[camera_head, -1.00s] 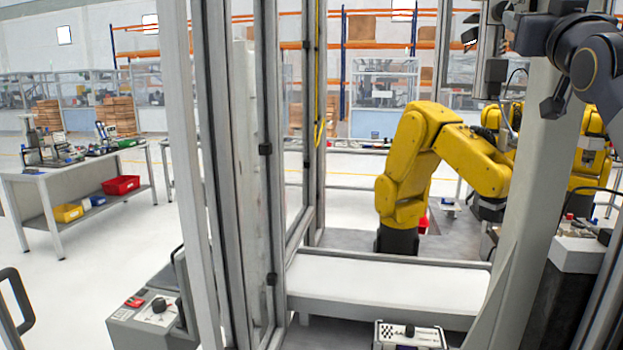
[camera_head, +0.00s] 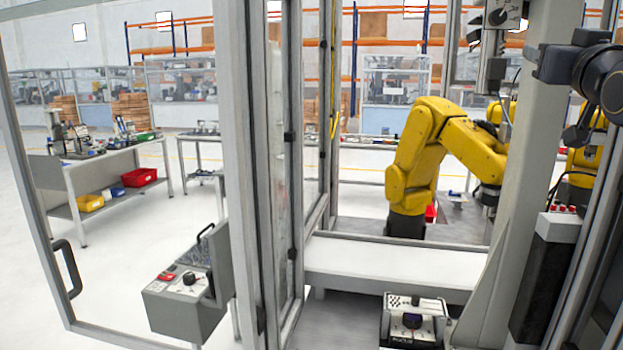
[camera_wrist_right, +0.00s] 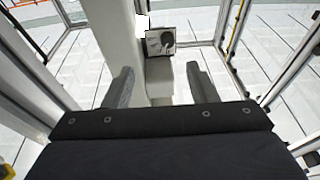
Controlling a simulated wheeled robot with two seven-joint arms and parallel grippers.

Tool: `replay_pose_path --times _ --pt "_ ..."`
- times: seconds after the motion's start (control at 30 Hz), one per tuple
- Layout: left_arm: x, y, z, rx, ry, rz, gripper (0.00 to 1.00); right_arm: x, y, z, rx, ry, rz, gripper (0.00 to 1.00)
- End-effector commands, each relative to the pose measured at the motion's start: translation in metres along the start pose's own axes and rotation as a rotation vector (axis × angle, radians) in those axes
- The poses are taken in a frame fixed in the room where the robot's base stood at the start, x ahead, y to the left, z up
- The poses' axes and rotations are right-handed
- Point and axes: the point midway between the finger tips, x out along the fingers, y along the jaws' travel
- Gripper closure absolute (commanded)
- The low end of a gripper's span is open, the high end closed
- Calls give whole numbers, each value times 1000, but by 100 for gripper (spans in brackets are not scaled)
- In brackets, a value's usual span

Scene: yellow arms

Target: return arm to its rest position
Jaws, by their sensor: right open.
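My right gripper (camera_wrist_right: 161,88) shows in the right wrist view, with its two grey fingers spread wide and nothing between them. A small pale box with a dark knob (camera_wrist_right: 160,42) is seen beyond the gap between the fingers, on a light grey post. In the head view, dark links of my right arm (camera_head: 600,80) are at the upper right, in front of a thick grey post. My left gripper is in neither view.
Grey cell framing (camera_head: 255,150) and an open glazed door (camera_head: 40,220) stand close in front. A control box (camera_head: 185,295) is near the door. A yellow robot arm (camera_head: 430,150) stands behind a white ledge (camera_head: 400,262). Open floor lies at the left.

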Motion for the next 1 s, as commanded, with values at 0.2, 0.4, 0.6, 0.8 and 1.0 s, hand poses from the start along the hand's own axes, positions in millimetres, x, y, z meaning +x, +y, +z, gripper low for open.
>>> replay_pose_path --times 0.2,0.4,0.6,0.8,1.0 --pt "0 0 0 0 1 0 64 -11 15 62 71 -154 -27 48" --pt "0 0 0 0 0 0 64 -48 18 145 167 -367 -80 48" --pt "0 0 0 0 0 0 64 -143 -10 251 279 -671 -181 48" --pt "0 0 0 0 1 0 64 -263 -57 337 331 -954 -269 48" --pt "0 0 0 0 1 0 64 -376 -97 406 338 -1197 -311 48"
